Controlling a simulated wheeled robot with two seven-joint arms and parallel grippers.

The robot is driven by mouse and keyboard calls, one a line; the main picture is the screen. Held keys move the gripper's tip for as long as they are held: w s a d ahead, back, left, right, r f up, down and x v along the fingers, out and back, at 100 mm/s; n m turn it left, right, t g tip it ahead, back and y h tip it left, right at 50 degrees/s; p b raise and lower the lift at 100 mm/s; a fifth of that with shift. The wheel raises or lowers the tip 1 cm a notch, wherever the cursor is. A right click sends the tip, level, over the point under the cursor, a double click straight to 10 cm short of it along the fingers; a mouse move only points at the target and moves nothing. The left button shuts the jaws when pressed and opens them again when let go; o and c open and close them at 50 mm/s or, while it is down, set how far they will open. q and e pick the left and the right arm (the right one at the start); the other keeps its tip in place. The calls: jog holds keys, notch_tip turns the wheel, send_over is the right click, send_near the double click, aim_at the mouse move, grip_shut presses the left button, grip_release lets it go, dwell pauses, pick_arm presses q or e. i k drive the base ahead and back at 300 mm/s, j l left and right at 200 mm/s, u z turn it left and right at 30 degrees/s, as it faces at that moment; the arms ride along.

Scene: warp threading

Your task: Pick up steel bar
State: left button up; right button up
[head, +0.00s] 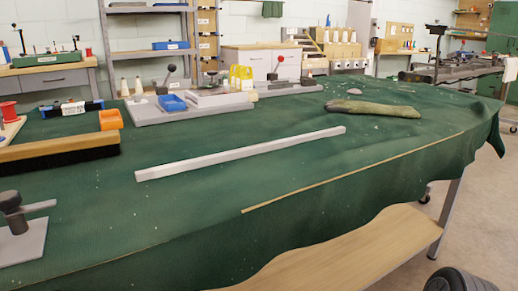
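The steel bar (240,154) is a long, straight, light grey square bar. It lies flat in the middle of the green-covered table (210,215) in the head view, running from the near left to the far right. Nothing touches it and its whole length is visible. Neither of my grippers shows in the head view.
A wooden brush (60,150) lies left of the bar, and a grey plate with a dark clamp (20,233) stands at the near left. A thin wooden rod (350,174) lies along the front edge. A glove-like item (372,109) and fixtures (190,107) lie behind the bar.

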aim_at(169, 169)
jog(key=k, duration=0.45)
jog(key=l+z, duration=0.4)
jog(key=i+l+z, duration=0.15)
jog(key=l+z, duration=0.3)
